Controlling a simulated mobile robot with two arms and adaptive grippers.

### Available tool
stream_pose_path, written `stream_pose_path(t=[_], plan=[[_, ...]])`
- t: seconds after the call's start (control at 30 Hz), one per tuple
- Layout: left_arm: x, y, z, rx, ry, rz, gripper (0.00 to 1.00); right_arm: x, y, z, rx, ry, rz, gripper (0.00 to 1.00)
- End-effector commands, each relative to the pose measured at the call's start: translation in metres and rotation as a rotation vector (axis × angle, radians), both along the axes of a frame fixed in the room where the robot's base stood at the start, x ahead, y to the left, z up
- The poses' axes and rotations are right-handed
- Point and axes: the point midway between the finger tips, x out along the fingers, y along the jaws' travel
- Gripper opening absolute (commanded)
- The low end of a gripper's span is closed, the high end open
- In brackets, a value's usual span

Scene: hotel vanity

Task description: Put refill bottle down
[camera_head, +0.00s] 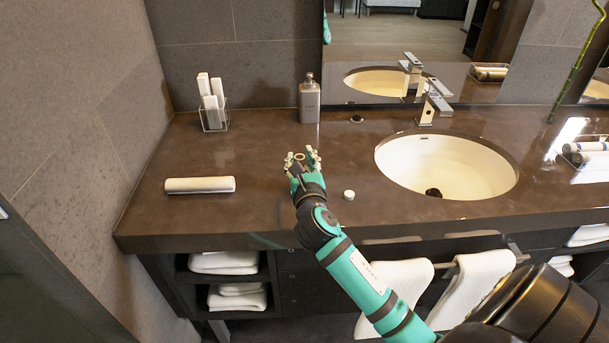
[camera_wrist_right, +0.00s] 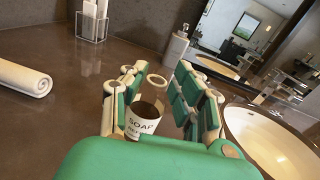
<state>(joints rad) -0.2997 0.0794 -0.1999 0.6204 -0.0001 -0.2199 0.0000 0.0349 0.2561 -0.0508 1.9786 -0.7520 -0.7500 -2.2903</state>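The refill bottle is brown, with a white label reading SOAP (camera_wrist_right: 143,121), and sits between my right gripper's fingers in the right wrist view. A pale ring at its top, apparently its open mouth, shows between the fingertips in the head view (camera_head: 299,156). My right gripper (camera_head: 303,160) is closed around the bottle, though contact on the far side is hard to see. The palm hides the bottle's base, so I cannot tell whether it touches the counter (camera_head: 250,215). My left gripper is not in view.
A grey dispenser bottle (camera_head: 309,101) stands by the back wall. A clear holder with white boxes (camera_head: 213,118) is at back left, and a rolled white towel (camera_head: 200,185) at left. A small white cap (camera_head: 348,195) lies right of my gripper. The sink (camera_head: 445,167) is farther right.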

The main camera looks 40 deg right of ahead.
Motion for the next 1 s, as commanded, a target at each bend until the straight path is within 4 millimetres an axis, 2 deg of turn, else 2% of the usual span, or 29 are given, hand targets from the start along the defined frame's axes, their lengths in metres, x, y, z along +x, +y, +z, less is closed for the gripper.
stream_pose_path(t=[0.03,0.2,0.4,1.0], plan=[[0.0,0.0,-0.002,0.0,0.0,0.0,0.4,-0.011,0.006,-0.002,0.001,0.002,0.002,0.29],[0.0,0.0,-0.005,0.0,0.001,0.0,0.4,-0.043,0.022,-0.001,0.001,0.002,0.002,0.29],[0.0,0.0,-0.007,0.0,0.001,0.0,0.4,-0.065,0.033,0.001,0.0,0.001,0.001,0.29],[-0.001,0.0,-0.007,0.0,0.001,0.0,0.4,-0.07,0.035,0.002,0.001,0.0,-0.001,0.29]])
